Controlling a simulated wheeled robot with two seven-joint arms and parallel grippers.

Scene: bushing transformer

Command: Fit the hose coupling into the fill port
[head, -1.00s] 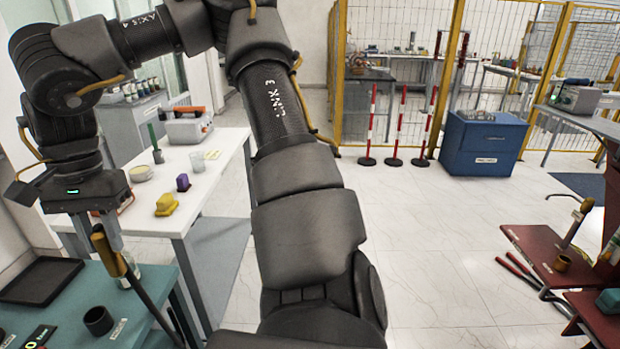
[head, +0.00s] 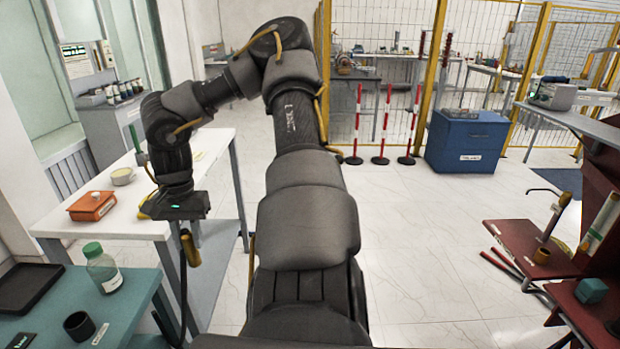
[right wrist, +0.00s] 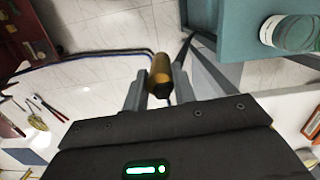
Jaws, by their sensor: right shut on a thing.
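My right gripper (head: 187,230) points down between the teal table and the white table. It is shut on the hose coupling (head: 190,248), a brass-coloured cylinder with a dark hose (head: 182,300) hanging below it. In the right wrist view, the coupling (right wrist: 160,76) sits between the two grey fingers, with the dark hose (right wrist: 90,57) curving off to the left. I cannot tell which part is the fill port. My left gripper is out of view.
The teal table (head: 130,318) holds a green-capped bottle (head: 103,270), a black cup (head: 79,326) and a black tray (head: 28,287). The white table (head: 110,220) carries an orange box (head: 92,206). Open tiled floor (head: 420,260) lies between the tables and the red structure.

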